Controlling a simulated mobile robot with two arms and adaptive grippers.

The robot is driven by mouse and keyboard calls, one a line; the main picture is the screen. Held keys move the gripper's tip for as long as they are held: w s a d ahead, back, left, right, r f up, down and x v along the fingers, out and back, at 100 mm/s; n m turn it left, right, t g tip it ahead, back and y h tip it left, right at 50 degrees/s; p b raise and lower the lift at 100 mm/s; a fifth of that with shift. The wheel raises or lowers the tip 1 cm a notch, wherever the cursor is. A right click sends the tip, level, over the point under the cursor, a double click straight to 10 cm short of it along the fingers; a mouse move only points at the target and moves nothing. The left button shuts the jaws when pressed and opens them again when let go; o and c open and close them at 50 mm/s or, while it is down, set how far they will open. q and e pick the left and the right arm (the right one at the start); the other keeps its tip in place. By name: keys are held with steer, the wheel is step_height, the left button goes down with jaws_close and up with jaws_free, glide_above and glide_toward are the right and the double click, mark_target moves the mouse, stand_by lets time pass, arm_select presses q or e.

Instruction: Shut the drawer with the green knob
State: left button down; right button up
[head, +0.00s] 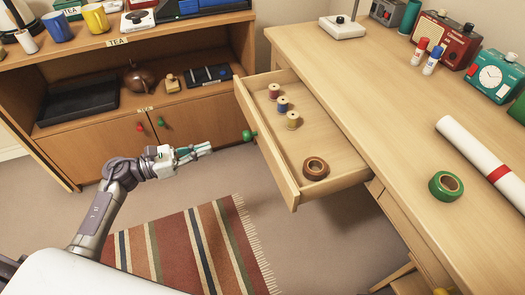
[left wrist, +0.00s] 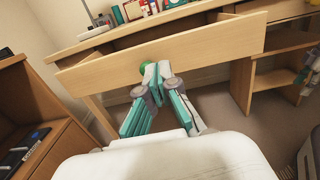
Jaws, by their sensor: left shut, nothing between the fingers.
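The drawer (head: 318,178) with the green knob (head: 248,135) stands pulled out of the desk in the head view. It holds three thread spools and a brown tape roll (head: 315,168). My left gripper (head: 208,148) is shut and empty, pointing at the drawer front, a little left of the knob with a gap between. In the left wrist view the drawer front (left wrist: 210,46) spans the picture ahead of my left gripper (left wrist: 153,68). The green knob (left wrist: 138,64) shows just beside the fingertips, partly hidden by them.
The desk top (head: 370,95) carries a green tape roll (head: 446,185), a white roll (head: 478,155) and radios. A wooden cabinet (head: 100,150) with red and green knobs stands at left. A striped rug (head: 195,250) lies on the floor.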

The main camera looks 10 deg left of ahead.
arm_select(q)
steer(key=p, duration=0.1)
glide_toward(263, 138)
steer(key=x, duration=0.7)
steer(key=shift+w+d+f, duration=0.1)
steer(key=shift+w, duration=0.15)
arm_select(e)
steer(key=f, duration=0.2)
steer(key=s+f, duration=0.1)
steer(key=shift+d+f, duration=0.1)
steer(key=shift+f, duration=0.25)
steer(key=shift+s, duration=0.1)
